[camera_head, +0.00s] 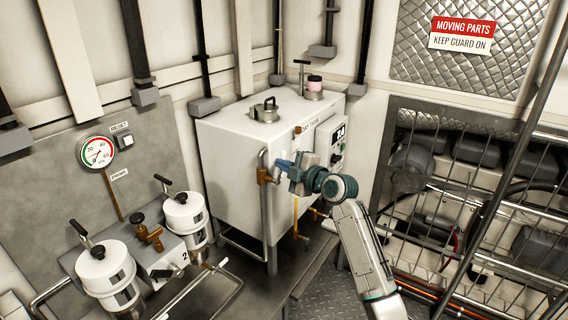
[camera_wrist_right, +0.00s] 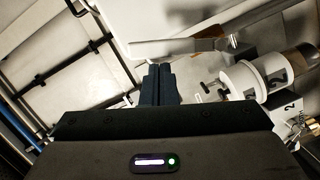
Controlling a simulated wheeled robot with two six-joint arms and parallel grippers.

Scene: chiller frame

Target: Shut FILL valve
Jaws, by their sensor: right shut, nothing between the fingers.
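A brass valve (camera_head: 263,176) with a pale lever (camera_head: 262,158) sits on a vertical pipe at the front corner of the white tank. No FILL label can be read on it. My right gripper (camera_head: 281,165) is shut and empty, just right of this valve. In the right wrist view the closed fingers (camera_wrist_right: 158,72) point at a long pale lever (camera_wrist_right: 170,48) that lies across just beyond their tips. Whether they touch it cannot be told. My left gripper is not in view.
The white tank (camera_head: 230,165) stands behind the valve. Two white canisters, one on the left (camera_head: 105,268) and one nearer the tank (camera_head: 184,212), flank a box with another brass valve (camera_head: 148,232). A wire guard (camera_head: 470,200) closes off the right side.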

